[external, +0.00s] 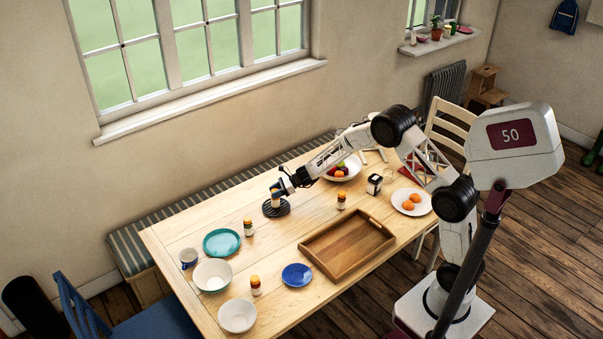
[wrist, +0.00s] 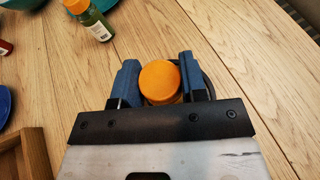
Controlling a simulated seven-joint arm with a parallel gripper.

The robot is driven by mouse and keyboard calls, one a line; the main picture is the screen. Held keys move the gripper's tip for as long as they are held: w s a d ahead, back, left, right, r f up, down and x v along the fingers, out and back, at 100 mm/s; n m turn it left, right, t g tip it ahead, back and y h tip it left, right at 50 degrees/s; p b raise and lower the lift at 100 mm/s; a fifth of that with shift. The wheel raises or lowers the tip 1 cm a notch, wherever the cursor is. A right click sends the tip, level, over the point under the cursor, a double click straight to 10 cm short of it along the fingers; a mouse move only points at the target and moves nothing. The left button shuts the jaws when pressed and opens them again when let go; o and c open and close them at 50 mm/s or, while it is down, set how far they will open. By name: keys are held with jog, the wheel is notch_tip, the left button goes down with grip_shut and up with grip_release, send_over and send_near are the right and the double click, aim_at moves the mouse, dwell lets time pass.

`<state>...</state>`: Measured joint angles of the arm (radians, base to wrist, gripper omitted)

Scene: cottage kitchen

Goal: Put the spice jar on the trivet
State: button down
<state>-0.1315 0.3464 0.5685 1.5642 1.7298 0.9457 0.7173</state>
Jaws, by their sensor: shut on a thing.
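My gripper (external: 277,190) is at the far side of the table, with its fingers shut on a spice jar (external: 275,199). In the wrist view the jar's round orange lid (wrist: 160,82) sits between the two blue fingers. The dark round trivet (external: 284,211) is directly below the jar; part of its dark rim (wrist: 207,78) shows beside the right finger in the wrist view. The jar looks upright over the trivet. I cannot tell whether its base touches the trivet. Most of the jar's body is hidden by the fingers and lid.
Other orange-lidded jars stand on the table (external: 170,238): one left of the trivet (external: 248,228), one right (external: 341,201), one near the front (external: 255,286). A teal plate (external: 221,243), wooden tray (external: 347,246) and fruit bowl (external: 341,170) surround the area. Bare wood borders the trivet.

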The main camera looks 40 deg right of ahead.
jog(key=c, duration=0.7)
grip_release()
jog(key=shift+f, duration=0.1)
jog(key=shift+o, duration=0.2)
jog(key=shift+d, duration=0.1)
jog(key=shift+s+d+r, duration=0.1)
jog(key=shift+d+r, duration=0.1)
jog(key=shift+r, duration=0.05)
jog(key=v, duration=1.1)
jog(key=shift+s, duration=0.15)
jog(key=shift+d, duration=0.1)
jog(key=shift+r, duration=0.15)
